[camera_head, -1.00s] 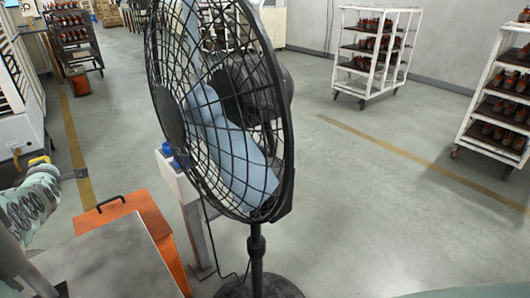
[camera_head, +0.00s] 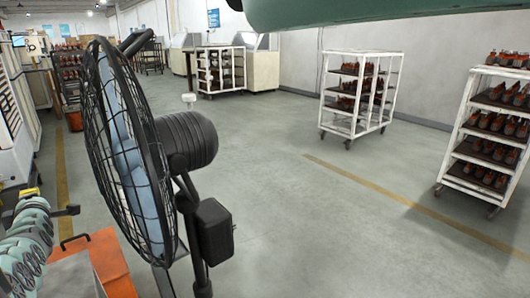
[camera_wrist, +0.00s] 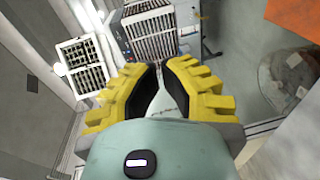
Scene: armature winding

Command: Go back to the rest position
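My gripper (camera_wrist: 160,82) shows in the wrist view as two yellow, stepped fingers with black inner pads. The fingers are apart, with a narrow gap and nothing visible between them. My teal wrist body fills the bottom of that view. Beyond the fingers are a white slatted machine (camera_wrist: 153,34) and a white rack (camera_wrist: 82,65), both seen tilted. In the head view, a teal link of my arm crosses the top right. The gripper cannot be made out in that view.
A black pedestal fan (camera_head: 128,155) stands close at left. An orange cabinet (camera_head: 108,262) and a teal ribbed object (camera_head: 27,245) are lower left. White carts (camera_head: 358,95) and racks (camera_head: 494,130) with reddish parts stand at right. The middle floor is clear.

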